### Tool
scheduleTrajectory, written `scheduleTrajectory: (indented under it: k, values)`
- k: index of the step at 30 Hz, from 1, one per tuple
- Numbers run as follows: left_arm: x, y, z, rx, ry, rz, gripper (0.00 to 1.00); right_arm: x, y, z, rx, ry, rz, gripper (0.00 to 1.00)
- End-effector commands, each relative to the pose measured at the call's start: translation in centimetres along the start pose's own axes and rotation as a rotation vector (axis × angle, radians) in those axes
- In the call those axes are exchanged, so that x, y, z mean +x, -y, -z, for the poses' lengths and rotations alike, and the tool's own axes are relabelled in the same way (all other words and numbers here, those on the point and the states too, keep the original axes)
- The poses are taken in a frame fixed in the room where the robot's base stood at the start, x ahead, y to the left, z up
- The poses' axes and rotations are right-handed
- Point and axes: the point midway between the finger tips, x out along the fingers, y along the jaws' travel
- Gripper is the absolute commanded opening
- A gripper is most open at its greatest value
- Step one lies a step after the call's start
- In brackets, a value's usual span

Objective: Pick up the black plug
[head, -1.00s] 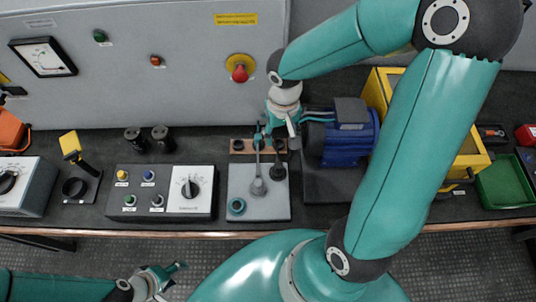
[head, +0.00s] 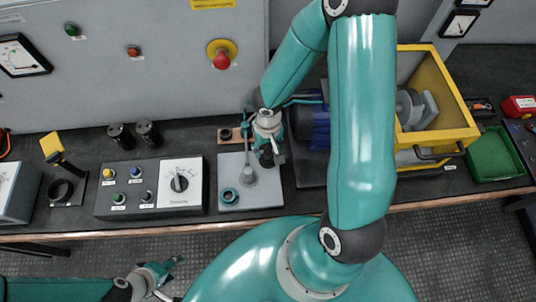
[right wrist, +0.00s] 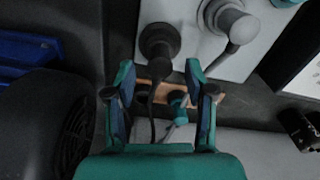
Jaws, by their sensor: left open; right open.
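The black plug (right wrist: 158,40) stands on a light plate, with its dark cable running down between my right fingers in the right wrist view. My right gripper (right wrist: 160,72) is open and empty, and its fingertips point toward the plug, one to either side of the cable. In the head view my right gripper (head: 268,142) is over the back right part of the plate and largely hides the plug. I cannot tell its height above the plug. My left gripper (head: 168,272) is open and empty at the lower left, in front of the bench.
A grey plug (right wrist: 232,22) stands close beside the black one on the plate (head: 266,199). A control box (head: 150,188) stands left; a blue motor (head: 319,128) and a yellow housing (head: 466,128) stand right.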

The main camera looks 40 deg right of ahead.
Motion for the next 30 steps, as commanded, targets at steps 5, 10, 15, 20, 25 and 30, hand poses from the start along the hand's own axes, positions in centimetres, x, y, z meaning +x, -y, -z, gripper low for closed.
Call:
scheduleTrajectory:
  k: [5, 10, 15, 20, 25, 30]
  values:
    - [0.7, 0.2, 0.0, 0.000, 0.000, 0.000, 0.53, 2.3, 0.0, -0.1, -0.001, 0.002, 0.000, 0.54]
    - [0.7, 0.2, 0.0, 0.000, 0.000, 0.000, 0.53, 2.5, 0.1, 0.0, -0.001, 0.000, 0.001, 0.54]
    - [0.7, 0.2, 0.0, 0.000, 0.000, 0.000, 0.53, 2.5, 0.1, 0.0, -0.001, 0.000, 0.001, 0.46]
    - [0.7, 0.2, 0.0, 0.000, 0.000, 0.000, 0.53, 2.5, 0.1, 0.0, -0.001, 0.000, 0.001, 0.19]
    - [0.7, 0.2, 0.0, 0.000, 0.000, 0.000, 0.53, 2.5, 0.1, 0.0, -0.001, 0.000, 0.001, 0.00]
    - [0.7, 0.2, 0.0, 0.000, 0.000, 0.000, 0.53, 2.5, 0.1, 0.0, -0.001, 0.000, 0.001, 0.00]
